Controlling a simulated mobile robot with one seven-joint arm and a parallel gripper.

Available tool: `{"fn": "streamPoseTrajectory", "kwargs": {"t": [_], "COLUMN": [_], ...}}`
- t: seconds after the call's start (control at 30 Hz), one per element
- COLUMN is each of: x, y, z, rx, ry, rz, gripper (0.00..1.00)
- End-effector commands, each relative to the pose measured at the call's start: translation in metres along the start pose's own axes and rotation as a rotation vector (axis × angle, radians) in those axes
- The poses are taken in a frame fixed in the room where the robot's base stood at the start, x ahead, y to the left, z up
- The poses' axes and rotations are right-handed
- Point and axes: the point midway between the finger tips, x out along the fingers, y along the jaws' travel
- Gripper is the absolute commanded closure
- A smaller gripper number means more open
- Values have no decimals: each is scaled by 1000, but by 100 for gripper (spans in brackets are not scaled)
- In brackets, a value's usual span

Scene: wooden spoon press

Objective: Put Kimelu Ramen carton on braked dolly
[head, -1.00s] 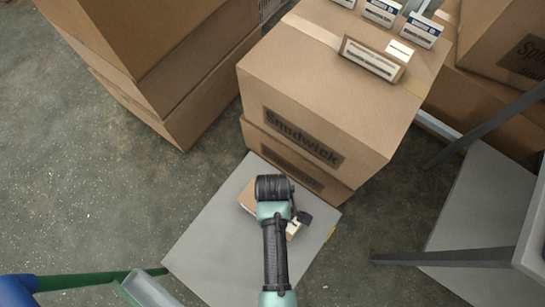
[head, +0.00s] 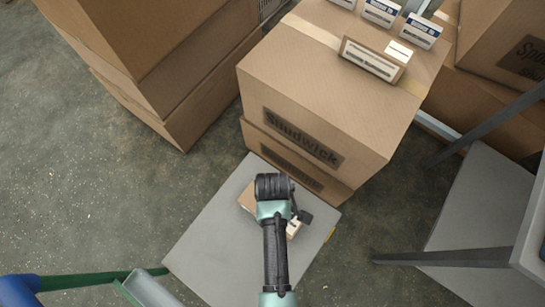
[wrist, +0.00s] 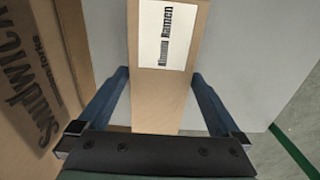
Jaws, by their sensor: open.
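The Kimelu Ramen carton (wrist: 158,100) is a small brown box with a white label. It lies on a flat grey platform (head: 205,255) with a small yellow part at its right edge; this may be the dolly, but I see no wheels or brake. In the head view, my arm covers much of the carton (head: 249,197). My gripper (wrist: 160,75) is open, with one blue finger on each side of the carton. I cannot tell whether the fingers touch it. In the head view, my wrist hides most of the gripper.
Another tall carton stack (head: 180,80) stands at left. A grey surface with dark bars (head: 480,205) is at right. Bare floor (head: 90,190) lies at left.

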Motion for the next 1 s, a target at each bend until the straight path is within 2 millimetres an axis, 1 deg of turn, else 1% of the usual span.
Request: {"fn": "streamPoseTrajectory", "kwargs": {"t": [0.03, 0.1, 0.3, 0.4, 0.57, 0.67, 0.73, 0.77, 0.8, 0.83, 0.87, 0.9, 0.97, 1.0], "x": [-17, -34, -73, -86, -99, -118, -146, -162, -189, -211, -236, -271, -327, -365], "y": [0, 1, 1, 0, 3, 23, 50, 64, 84, 99, 114, 132, 154, 166], "z": [0, 0, 0, 0, -3, -23, -48, -62, -80, -92, -105, -119, -136, -144], "rx": [0, 1, 1, 1, 5, 39, 88, 115, 153, 185, 218, 259, 319, 356], "ry": [2, 3, 2, 2, 10, 72, 163, 214, 291, 354, 421, 514, 656, 753], "rz": [2, 3, 2, 1, 10, 76, 168, 217, 286, 340, 394, 464, 563, 623], "gripper": [0, 0, 0, 0, 0, 0, 0, 0, 0, 0, 0, 0, 0, 0]}}
